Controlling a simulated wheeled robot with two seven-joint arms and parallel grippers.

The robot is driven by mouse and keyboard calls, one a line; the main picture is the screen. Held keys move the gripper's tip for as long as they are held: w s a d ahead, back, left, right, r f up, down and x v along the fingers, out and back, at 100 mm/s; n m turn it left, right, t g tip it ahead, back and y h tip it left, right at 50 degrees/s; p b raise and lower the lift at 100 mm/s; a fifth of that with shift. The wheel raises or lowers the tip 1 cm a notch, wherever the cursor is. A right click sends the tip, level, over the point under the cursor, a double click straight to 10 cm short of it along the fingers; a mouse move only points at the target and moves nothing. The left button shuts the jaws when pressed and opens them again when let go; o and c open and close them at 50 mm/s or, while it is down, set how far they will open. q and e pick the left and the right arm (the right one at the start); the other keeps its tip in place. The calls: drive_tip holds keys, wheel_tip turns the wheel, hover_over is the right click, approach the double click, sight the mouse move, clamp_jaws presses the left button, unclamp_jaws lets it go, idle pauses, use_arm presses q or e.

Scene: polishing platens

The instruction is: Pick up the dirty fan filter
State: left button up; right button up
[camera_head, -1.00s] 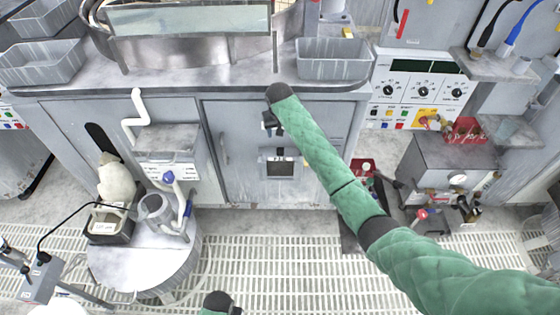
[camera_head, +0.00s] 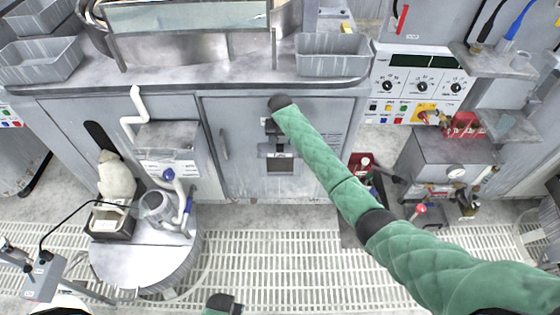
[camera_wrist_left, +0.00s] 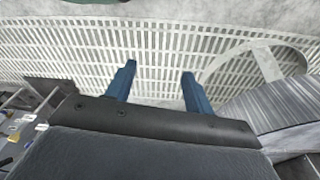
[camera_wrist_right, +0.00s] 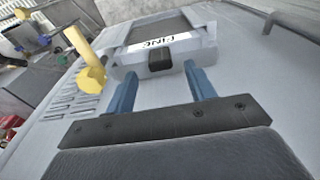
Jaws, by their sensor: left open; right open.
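A pale frame (camera_wrist_right: 165,52) with a dark inset panel, a "FINE" label and a black knob (camera_wrist_right: 160,61) is on the grey cabinet front in the right wrist view. It also shows at the middle of the cabinet in the head view (camera_head: 280,153). I take it for the fan filter; dirt cannot be made out. My right gripper (camera_wrist_right: 160,70) is open, its fingers either side of the knob; contact cannot be told. In the head view its fingers are mostly hidden by the hand (camera_head: 272,128). My left gripper (camera_wrist_left: 158,70) is open and empty above the floor grating.
A round white table (camera_head: 145,265) with a jug (camera_head: 156,206) stands at left. A grey bin (camera_head: 333,56) sits on the counter above. A grey machine (camera_head: 450,158) stands at right. A yellow handle (camera_wrist_right: 86,62) is left of the frame. The grated floor is clear in the middle.

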sight(280, 145)
wheel_tip(280, 145, down, 3)
drive_tip(key=shift+a+p, duration=0.1)
drive_tip(key=shift+p, duration=0.45)
use_arm(q)
drive_tip(key=shift+s+a+f, duration=0.15)
drive_tip(key=shift+f, duration=0.5)
drive_tip(key=shift+s+a+f, duration=0.1)
drive_tip(key=shift+a+f, duration=0.1)
drive_tip(key=shift+f, duration=0.45)
drive_tip(key=shift+s+a+f, duration=0.15)
drive_tip(key=shift+f, duration=0.5)
use_arm(e)
drive_tip(key=shift+f, duration=0.6)
drive_tip(key=shift+c, duration=0.4)
drive_tip(key=shift+w, duration=0.1)
clamp_jaws()
